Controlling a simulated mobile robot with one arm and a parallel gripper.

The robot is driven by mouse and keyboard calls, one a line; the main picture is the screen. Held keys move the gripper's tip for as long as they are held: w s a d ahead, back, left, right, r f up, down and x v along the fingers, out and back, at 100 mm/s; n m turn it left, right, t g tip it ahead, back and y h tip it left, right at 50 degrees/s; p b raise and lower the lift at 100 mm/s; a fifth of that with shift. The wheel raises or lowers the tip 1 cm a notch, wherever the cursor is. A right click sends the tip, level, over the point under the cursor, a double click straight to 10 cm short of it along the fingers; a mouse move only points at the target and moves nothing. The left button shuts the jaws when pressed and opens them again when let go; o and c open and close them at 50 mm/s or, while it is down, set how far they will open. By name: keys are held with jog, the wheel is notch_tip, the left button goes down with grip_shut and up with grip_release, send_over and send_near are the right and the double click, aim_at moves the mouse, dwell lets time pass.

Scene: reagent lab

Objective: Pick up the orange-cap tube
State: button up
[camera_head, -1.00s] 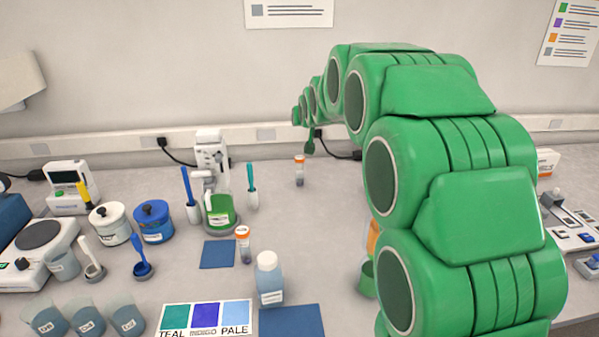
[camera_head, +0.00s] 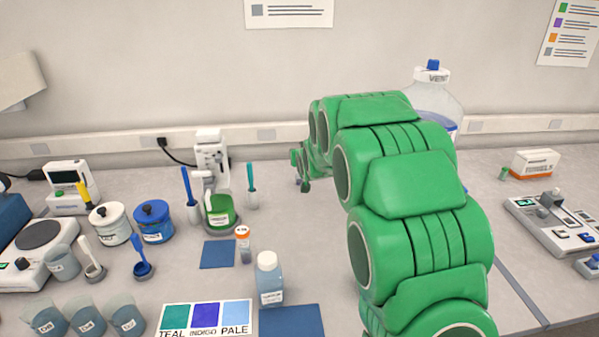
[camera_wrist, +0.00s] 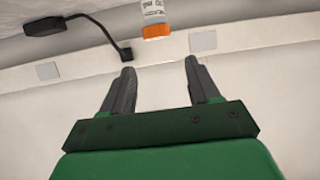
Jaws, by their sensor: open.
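An orange-cap tube (camera_wrist: 155,14) with a white printed label shows at the top edge of the wrist view, its orange cap toward my gripper. My gripper (camera_wrist: 160,66) is open and empty, and the tube appears beyond the fingertips, roughly in line with the gap. A second orange-cap tube (camera_head: 244,247) stands upright at the front, between a blue mat and a pale-blue bottle.
A blue mat (camera_head: 217,254), a pale-blue bottle (camera_head: 269,283) and a stand with a green beaker (camera_head: 219,213) are on the bench left of my arm. A large clear vessel (camera_head: 437,92) stands behind my arm. A switch panel (camera_head: 556,232) lies at right.

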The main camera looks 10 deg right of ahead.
notch_tip(320, 180, down, 8)
jog(key=shift+r, duration=0.1)
jog(key=shift+r+x, duration=0.15)
jog(key=shift+x, duration=1)
jog(key=shift+r+x, duration=0.2)
jog(key=shift+x, duration=0.95)
jog(key=shift+r+x, duration=0.15)
jog(key=shift+x, duration=1)
jog(key=shift+w+f, duration=0.25)
jog(key=shift+w, duration=0.3)
jog(key=shift+c, duration=0.4)
jog(key=c, duration=0.9)
